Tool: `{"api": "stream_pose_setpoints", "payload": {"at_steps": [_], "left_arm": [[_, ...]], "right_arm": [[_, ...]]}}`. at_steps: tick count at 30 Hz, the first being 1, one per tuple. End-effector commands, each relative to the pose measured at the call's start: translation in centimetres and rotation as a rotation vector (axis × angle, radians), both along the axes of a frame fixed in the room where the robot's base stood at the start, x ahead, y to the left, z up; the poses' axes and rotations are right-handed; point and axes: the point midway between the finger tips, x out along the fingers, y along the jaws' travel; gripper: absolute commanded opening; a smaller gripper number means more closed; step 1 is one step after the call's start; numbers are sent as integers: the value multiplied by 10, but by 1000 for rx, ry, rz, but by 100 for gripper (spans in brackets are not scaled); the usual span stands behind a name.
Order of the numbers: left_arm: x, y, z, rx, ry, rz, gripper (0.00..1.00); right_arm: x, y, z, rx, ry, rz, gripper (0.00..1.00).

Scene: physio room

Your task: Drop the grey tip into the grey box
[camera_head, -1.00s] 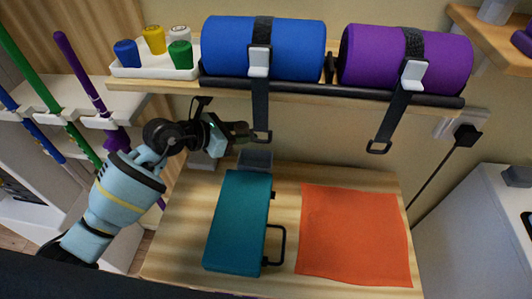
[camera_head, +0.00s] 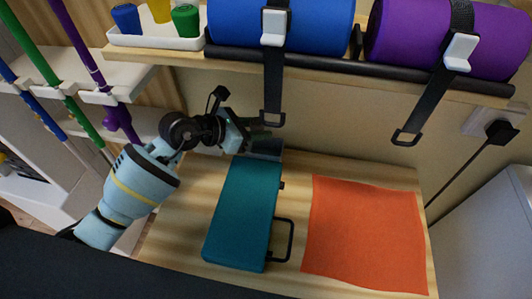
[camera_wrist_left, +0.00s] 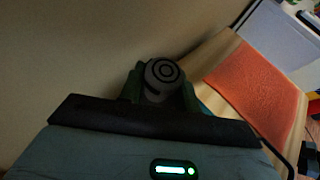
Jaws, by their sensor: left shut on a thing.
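My left gripper (camera_head: 258,131) is at the back of the wooden table, shut on the grey tip. In the left wrist view the grey tip (camera_wrist_left: 162,75), a round end with dark rings, shows between the fingers of my left gripper (camera_wrist_left: 160,88). In the head view I cannot make the tip out. The grey box (camera_head: 266,147) stands at the table's back edge, behind the teal case, and is partly hidden. The gripper is just above it in the picture; the exact gap is unclear. My right gripper is out of view.
A teal case (camera_head: 243,212) with a black handle and an orange cloth (camera_head: 366,236) lie on the table. Above is a shelf (camera_head: 180,54) with a white tray (camera_head: 155,41) of coloured tips, blue and purple rolls and hanging straps (camera_head: 273,85).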

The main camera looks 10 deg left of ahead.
Motion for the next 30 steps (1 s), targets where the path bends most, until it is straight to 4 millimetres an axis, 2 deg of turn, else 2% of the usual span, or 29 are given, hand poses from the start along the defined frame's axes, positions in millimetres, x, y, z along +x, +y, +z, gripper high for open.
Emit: {"api": "stream_pose_setpoints", "payload": {"at_steps": [1,3,11,12,18,26,30], "left_arm": [[0,0,-7,-1,2,0,5],[0,0,-9,-1,-1,0,5],[1,0,-7,0,-5,0,5],[1,0,-7,0,-5,0,34],[0,0,-8,0,-3,1,58],[0,1,-8,1,-3,1,58],[-6,9,-4,3,-3,1,58]], "right_arm": [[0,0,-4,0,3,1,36],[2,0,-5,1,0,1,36],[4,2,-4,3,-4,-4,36],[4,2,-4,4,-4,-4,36],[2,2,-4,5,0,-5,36],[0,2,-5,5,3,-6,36],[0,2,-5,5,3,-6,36]]}}
